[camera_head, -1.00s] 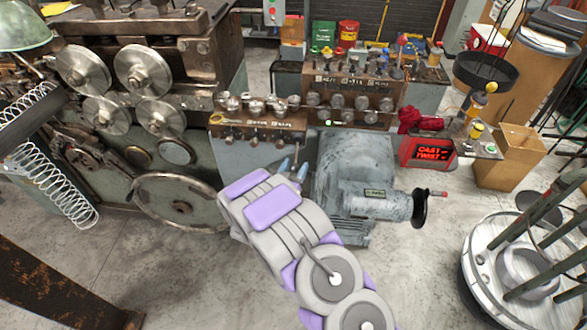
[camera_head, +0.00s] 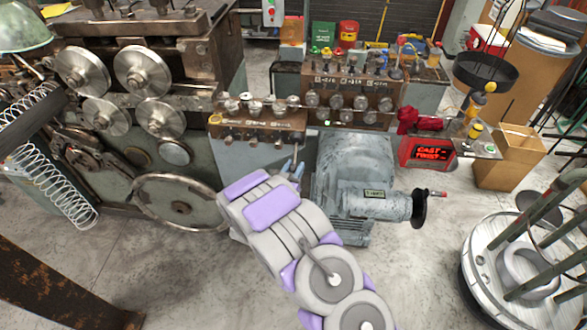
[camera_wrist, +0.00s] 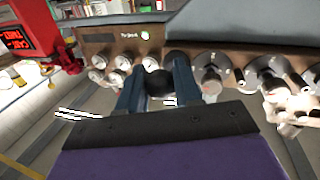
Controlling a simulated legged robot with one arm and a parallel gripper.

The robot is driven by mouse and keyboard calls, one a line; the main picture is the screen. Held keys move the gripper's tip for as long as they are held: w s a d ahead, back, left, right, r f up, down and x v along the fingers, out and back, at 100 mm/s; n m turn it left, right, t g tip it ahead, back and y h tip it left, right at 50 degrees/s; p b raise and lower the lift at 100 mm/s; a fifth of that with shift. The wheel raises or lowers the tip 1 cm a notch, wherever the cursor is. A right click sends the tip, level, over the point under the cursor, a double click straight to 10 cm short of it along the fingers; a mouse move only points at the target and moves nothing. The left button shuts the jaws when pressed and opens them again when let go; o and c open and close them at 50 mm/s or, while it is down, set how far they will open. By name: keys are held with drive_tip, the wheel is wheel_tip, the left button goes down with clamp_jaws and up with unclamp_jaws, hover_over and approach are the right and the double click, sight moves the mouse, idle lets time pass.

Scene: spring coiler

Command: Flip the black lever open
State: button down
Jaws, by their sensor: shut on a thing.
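In the wrist view the black lever's round knob (camera_wrist: 158,84) sits between the two blue-grey fingers of my gripper (camera_wrist: 157,89), which is shut on it. The knob is in front of a brown control panel (camera_wrist: 100,39) that carries a row of metal knobs. In the head view my gripper (camera_head: 293,168) is at the lower right of the front control panel (camera_head: 221,124), left of a grey motor housing. The black lever cannot be made out there; my gripper and arm cover that spot.
The grey motor housing (camera_head: 352,165) with a black handwheel (camera_head: 419,208) stands close to the right of my arm. A round reel stand (camera_head: 480,262) is at far right. The floor between is clear.

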sight(293, 167)
drive_tip(key=shift+a+r, duration=0.1)
drive_tip(key=r+p, duration=0.1)
drive_tip(key=r+g+p, duration=0.1)
drive_tip(key=p, duration=0.1)
drive_tip(key=r+g+p, duration=0.1)
drive_tip(key=shift+s+y+p, duration=0.25)
drive_tip(key=shift+y+p, duration=0.05)
wheel_tip(293, 167, up, 2)
drive_tip(key=g+p, duration=0.2)
drive_tip(key=p, duration=0.2)
drive_tip(key=shift+n+p, duration=0.4)
drive_tip(key=r+g+p, duration=0.1)
drive_tip(key=p, duration=0.4)
drive_tip(key=r+g+y+p, duration=0.1)
drive_tip(key=r+g+p, duration=0.1)
drive_tip(key=p, duration=0.3)
drive_tip(key=shift+w+n, duration=0.2)
drive_tip(key=shift+n, duration=0.1)
drive_tip(key=g+p, duration=0.1)
drive_tip(key=p, duration=0.2)
drive_tip(key=shift+w+r+p, duration=0.15)
drive_tip(key=shift+w+p, duration=0.05)
drive_tip(key=shift+p, duration=0.6)
